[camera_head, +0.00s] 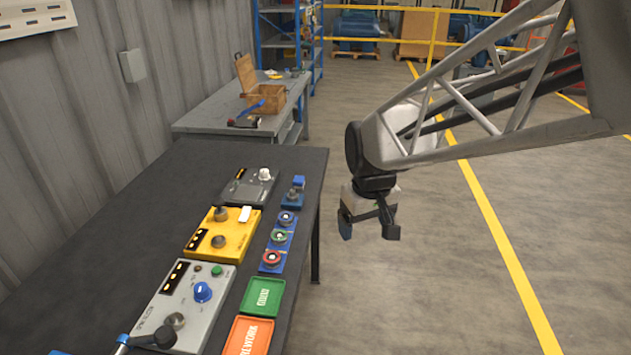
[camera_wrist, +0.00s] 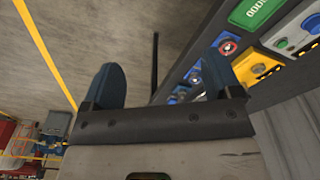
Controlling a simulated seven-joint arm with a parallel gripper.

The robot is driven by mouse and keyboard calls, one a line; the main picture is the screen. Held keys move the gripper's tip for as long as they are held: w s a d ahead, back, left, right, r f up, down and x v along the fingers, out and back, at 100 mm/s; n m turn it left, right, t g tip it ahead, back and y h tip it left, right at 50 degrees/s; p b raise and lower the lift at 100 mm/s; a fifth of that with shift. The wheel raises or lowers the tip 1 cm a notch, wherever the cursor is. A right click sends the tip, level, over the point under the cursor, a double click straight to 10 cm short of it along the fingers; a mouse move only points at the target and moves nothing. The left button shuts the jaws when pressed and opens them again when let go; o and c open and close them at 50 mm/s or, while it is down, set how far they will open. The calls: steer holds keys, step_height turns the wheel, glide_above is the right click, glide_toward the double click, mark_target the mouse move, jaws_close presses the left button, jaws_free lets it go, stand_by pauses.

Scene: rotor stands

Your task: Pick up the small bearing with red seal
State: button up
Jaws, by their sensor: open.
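The small bearing with red seal (camera_head: 271,258) sits on a blue holder (camera_head: 264,269) near the table's right edge, nearest in a row of three bearings. It also shows in the wrist view (camera_wrist: 228,48), at the upper right beside a fingertip. The green-ringed bearing (camera_head: 279,236) and the blue-ringed bearing (camera_head: 286,218) sit behind it in the head view. My gripper (camera_head: 368,229) is open and empty, off the table's right side over the floor, apart from the bearings. Its two blue fingers (camera_wrist: 160,70) are spread in the wrist view.
A green tray (camera_head: 262,296) and an orange tray (camera_head: 247,338) lie in front of the bearings. A yellow box (camera_head: 222,235) and grey boxes (camera_head: 184,305) with knobs stand to the left. A small blue fixture (camera_head: 293,197) is behind. The dark table's (camera_head: 80,240) left part is bare.

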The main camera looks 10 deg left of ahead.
steer(key=w+a+f+n, duration=0.1)
steer(key=w+a+f, duration=0.2)
steer(key=a, duration=0.3)
steer(key=w+a+f+n, duration=0.2)
steer(key=a+f, duration=0.1)
steer(key=a, duration=0.2)
steer(key=n+g, duration=0.1)
steer(key=n, duration=0.1)
glide_above(273, 258)
step_height(273, 258, down, 6)
steer(key=shift+a+f, duration=0.1)
steer(key=shift+f, duration=0.1)
steer(key=shift+f, duration=0.1)
steer(key=shift+f, duration=1.2)
steer(key=shift+f, duration=0.1)
steer(key=shift+f, duration=2.5)
steer(key=shift+c, duration=0.5)
steer(key=c, duration=1)
